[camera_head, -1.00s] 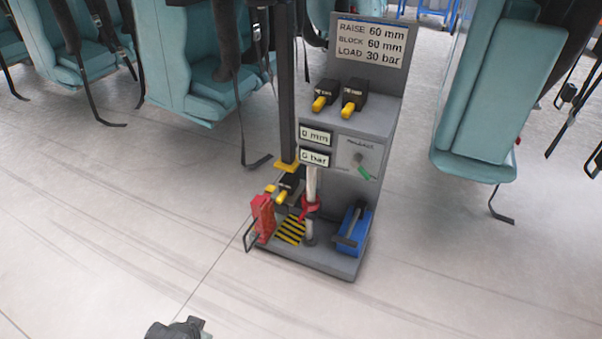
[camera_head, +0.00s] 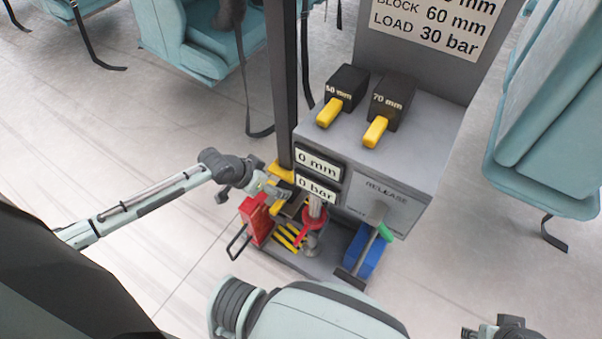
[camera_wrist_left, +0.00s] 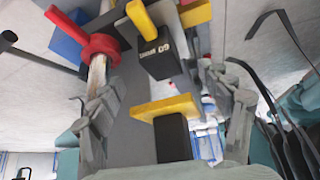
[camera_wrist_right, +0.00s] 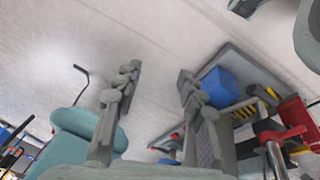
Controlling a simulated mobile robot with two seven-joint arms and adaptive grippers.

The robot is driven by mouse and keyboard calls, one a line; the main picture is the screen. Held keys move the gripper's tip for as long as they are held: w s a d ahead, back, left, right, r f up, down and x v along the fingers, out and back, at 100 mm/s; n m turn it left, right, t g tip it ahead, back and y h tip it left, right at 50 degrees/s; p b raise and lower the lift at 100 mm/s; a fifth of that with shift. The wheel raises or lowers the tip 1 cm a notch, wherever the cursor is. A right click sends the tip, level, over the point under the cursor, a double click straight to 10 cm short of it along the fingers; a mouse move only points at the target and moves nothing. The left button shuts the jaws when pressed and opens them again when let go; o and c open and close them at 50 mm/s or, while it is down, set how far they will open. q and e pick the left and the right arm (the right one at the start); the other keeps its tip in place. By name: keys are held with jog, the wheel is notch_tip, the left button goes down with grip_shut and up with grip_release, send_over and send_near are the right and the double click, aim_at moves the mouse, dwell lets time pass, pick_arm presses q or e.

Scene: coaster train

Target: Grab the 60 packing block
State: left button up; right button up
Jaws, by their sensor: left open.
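The 60 packing block (camera_wrist_left: 157,58) is black with a white "60" label and a yellow handle (camera_wrist_left: 141,20). It is low on the grey stand, by the dark post. In the head view it is mostly hidden behind my left gripper (camera_head: 264,190). In the left wrist view the block lies ahead of and between the spread fingers of my left gripper (camera_wrist_left: 165,86), which is open and empty. No finger visibly touches it. My right gripper (camera_wrist_right: 157,80) is open and empty, away from the stand; it shows at the head view's lower right edge (camera_head: 500,329).
Two similar black blocks with yellow handles, left (camera_head: 345,84) and right, marked 70 mm (camera_head: 390,100), stand on the stand's top. A yellow bracket (camera_wrist_left: 165,107) is near my left fingers.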

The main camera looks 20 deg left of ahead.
aim_at(284, 187)
pick_arm(q)
jog(key=x, duration=0.2)
jog(key=b+x, duration=0.1)
jog(key=x, duration=0.3)
jog(key=shift+s+d+f+b, duration=0.1)
jog(key=shift+s+f+b, duration=0.1)
jog(key=shift+f+b, duration=0.15)
jog(key=shift+w+d+f, duration=0.1)
jog(key=shift+w+f, duration=0.25)
jog(key=shift+f, duration=0.1)
pick_arm(e)
jog(key=v, duration=0.3)
jog(key=d+v, duration=0.1)
jog(key=shift+s+a+r, duration=0.1)
jog(key=shift+r, duration=0.2)
pick_arm(q)
jog(key=shift+c, duration=0.4)
grip_shut()
jog(key=shift+w+r, duration=0.1)
jog(key=shift+r, duration=0.05)
